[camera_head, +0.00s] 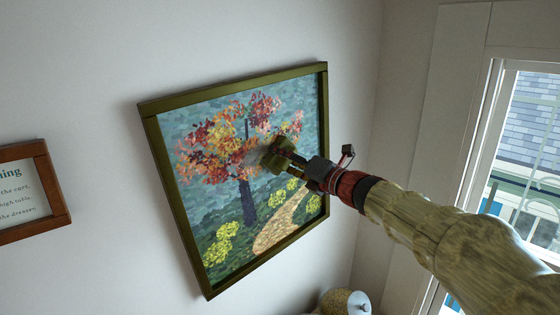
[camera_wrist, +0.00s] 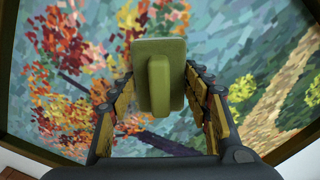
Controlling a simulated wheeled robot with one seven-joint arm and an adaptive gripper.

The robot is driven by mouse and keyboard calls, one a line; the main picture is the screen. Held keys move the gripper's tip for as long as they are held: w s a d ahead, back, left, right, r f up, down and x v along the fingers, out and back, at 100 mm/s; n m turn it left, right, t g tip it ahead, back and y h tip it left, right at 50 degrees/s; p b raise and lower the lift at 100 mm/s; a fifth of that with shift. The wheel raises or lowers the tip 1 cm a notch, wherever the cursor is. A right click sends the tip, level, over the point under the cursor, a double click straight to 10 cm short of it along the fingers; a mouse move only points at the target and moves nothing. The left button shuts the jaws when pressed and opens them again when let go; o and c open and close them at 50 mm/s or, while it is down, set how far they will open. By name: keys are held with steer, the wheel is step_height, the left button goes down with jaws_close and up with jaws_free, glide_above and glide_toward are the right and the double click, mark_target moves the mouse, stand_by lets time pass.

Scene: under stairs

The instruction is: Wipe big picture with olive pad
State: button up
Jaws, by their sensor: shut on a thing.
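The big picture (camera_head: 215,225) hangs on the wall in a dark olive frame. It shows an autumn tree and a path, and it fills the background of the wrist view (camera_wrist: 230,50). My gripper (camera_head: 277,153) is in front of the picture's middle, a little right of the trunk. In the wrist view my gripper (camera_wrist: 160,95) is shut on the raised grip of the olive pad (camera_wrist: 147,50). The pad's flat face is turned toward the picture. I cannot tell whether it touches the surface. A pale smudge (camera_head: 256,156) shows on the picture just left of the pad.
A smaller brown-framed sign (camera_head: 30,190) hangs at the left. A window (camera_head: 530,130) is on the right, behind my arm. A rounded speckled object with a pale lid (camera_head: 346,303) stands below the picture.

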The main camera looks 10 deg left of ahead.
mark_target(268, 166)
steer(key=shift+f+b, duration=0.1)
steer(key=shift+b, duration=0.25)
steer(key=shift+s+a+f+b, duration=0.2)
steer(key=shift+s+a+b, duration=0.4)
steer(key=shift+s+b, duration=0.2)
steer(key=shift+s+a+b, duration=0.45)
steer(key=shift+s+a, duration=0.05)
steer(key=shift+s, duration=0.1)
